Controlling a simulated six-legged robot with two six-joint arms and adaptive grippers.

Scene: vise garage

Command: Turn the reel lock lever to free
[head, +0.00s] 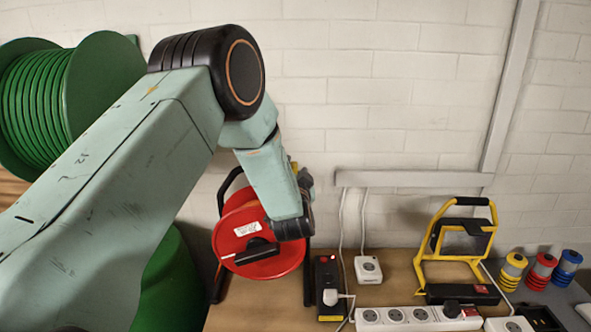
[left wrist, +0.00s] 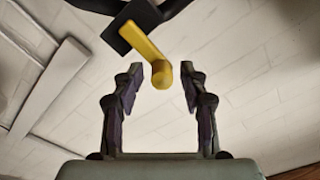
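The yellow lock lever (left wrist: 145,46) shows in the left wrist view, mounted on a dark block, with its rounded end toward me. My left gripper (left wrist: 161,82) is open. The lever's end appears between its two fingertips, with a visible gap on both sides, and I see no contact. In the head view the red cable reel (head: 232,228) stands upright in a black frame on the bench. My left arm and wrist hide its upper right part and most of the lever. My right gripper is in neither view.
A power strip (head: 395,316), a white socket box (head: 368,269) and a black box (head: 327,280) lie right of the reel. A yellow-framed work lamp (head: 424,265) and several coloured cylinders (head: 541,268) stand farther right. A large green cable drum (head: 100,62) is at left.

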